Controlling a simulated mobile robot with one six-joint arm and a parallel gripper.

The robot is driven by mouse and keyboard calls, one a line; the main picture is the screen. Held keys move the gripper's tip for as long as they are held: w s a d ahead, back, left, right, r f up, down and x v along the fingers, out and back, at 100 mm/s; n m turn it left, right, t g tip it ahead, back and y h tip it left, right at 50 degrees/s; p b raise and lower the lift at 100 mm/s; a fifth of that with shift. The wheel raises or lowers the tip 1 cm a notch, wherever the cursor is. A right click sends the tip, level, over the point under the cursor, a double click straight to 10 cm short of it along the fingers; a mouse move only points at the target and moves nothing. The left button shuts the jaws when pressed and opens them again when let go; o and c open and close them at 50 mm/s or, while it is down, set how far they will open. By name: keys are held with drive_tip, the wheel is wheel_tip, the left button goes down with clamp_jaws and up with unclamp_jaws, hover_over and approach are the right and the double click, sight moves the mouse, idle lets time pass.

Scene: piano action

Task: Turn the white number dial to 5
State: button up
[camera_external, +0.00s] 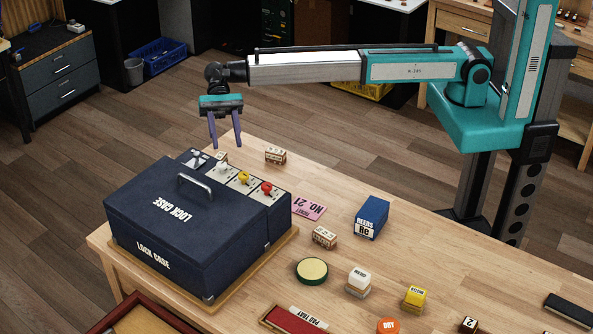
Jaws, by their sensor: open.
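The dark blue lock case (150,215) stands at the left end of the wooden table. Along its far right side is a strip of dials. The white number dial (222,169) is on this strip, left of the yellow dial (244,177) and the red dial (267,188). The number the white dial points to is too small to read. My gripper (225,146) is open, fingers pointing down, and appears above the white dial in the picture. It looks empty and apart from the dial.
A metal handle (195,186) stands up from the case lid. Small wooden blocks (275,155), a pink ticket (309,207), a blue reeds box (371,217) and a round green tin (312,271) lie right of the case. Bare table separates these things.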

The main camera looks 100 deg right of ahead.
drive_tip(key=d+f+m+t+y+b, duration=0.2)
drive_tip(key=d+f+y+b, duration=0.25)
drive_tip(key=d, duration=0.35)
drive_tip(key=m+t+b, duration=0.2)
approach(221, 164)
drive_tip(key=shift+h, duration=0.25)
drive_tip(key=d, duration=0.2)
drive_tip(key=s+d, duration=0.1)
drive_tip(key=d, duration=0.1)
drive_tip(key=shift+r, duration=0.15)
drive_tip(key=shift+a, duration=0.15)
drive_tip(key=a+p, duration=0.1)
drive_tip(key=a, duration=0.3)
drive_tip(key=w+a+p, duration=0.1)
drive_tip(key=a, duration=0.4)
drive_tip(key=w+a+p, duration=0.1)
drive_tip(key=a+p, duration=0.1)
drive_tip(key=a, duration=0.2)
drive_tip(key=shift+w+a, duration=0.15)
drive_tip(key=shift+w, duration=0.1)
drive_tip(key=c, duration=1)
drive_tip(key=shift+w+g, duration=0.1)
drive_tip(key=shift+g, duration=0.2)
